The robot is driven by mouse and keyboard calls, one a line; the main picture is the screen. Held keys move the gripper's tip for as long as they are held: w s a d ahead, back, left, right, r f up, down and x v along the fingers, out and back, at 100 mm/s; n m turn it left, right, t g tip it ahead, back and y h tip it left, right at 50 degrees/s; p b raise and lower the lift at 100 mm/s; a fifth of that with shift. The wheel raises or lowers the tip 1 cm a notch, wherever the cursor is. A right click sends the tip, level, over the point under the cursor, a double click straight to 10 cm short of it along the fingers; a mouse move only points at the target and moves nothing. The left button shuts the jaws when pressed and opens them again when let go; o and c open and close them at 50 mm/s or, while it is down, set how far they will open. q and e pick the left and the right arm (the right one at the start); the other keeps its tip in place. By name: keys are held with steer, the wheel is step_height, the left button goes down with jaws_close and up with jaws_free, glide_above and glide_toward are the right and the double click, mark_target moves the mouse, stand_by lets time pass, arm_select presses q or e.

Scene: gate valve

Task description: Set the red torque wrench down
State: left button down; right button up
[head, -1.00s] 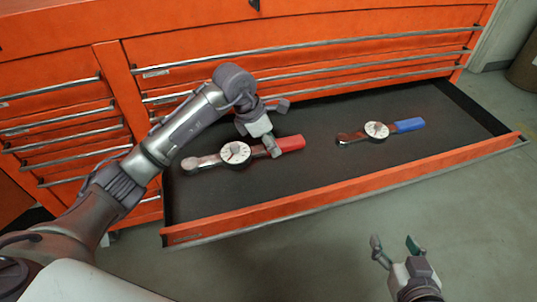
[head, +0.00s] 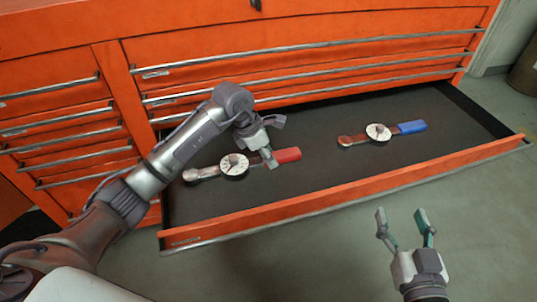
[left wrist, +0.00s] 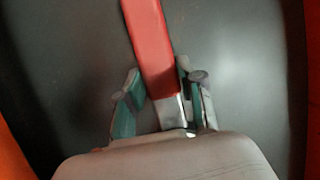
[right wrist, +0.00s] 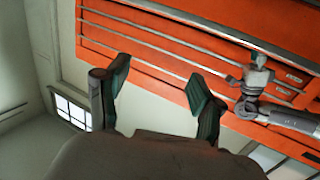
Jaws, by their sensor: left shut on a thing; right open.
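The red torque wrench, with a red handle (head: 288,155), round white dial (head: 233,164) and metal head, is over the left part of the open drawer (head: 320,148). I cannot tell whether it touches the dark drawer floor. My left gripper (head: 268,158) is shut on it near the handle's dial end. In the left wrist view, the red handle (left wrist: 150,45) runs up from between the fingers (left wrist: 160,100), which partly hide the metal neck. My right gripper (head: 404,228) is open and empty in front of the drawer; its spread fingers (right wrist: 155,90) show in the right wrist view.
A similar wrench with a blue handle (head: 411,127) lies in the drawer's right part. The drawer's orange front edge (head: 350,193) runs below both wrenches. The orange cabinet (head: 300,30) stands behind. The dark floor between the wrenches is bare.

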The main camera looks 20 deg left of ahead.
mark_target(252, 162)
steer(key=shift+r, duration=0.1)
arm_select(q)
steer(key=c, duration=0.7)
jaws_free()
steer(key=shift+a+r, duration=0.1)
steer(key=shift+r, duration=0.15)
steer(key=p+v, duration=0.2)
steer(key=v, duration=0.9)
steer(key=shift+s+a+r+p, duration=0.1)
steer(key=shift+s+r+p, duration=0.15)
steer(key=shift+p, duration=0.15)
arm_select(e)
steer(key=s+d+f+g+h, duration=0.2)
steer(key=s+f+g, duration=0.4)
steer(key=f, duration=0.4)
steer(key=shift+s+d+g, duration=0.15)
steer(key=shift+d+g, duration=0.45)
steer(key=shift+g, duration=0.2)
steer(key=shift+f, duration=0.1)
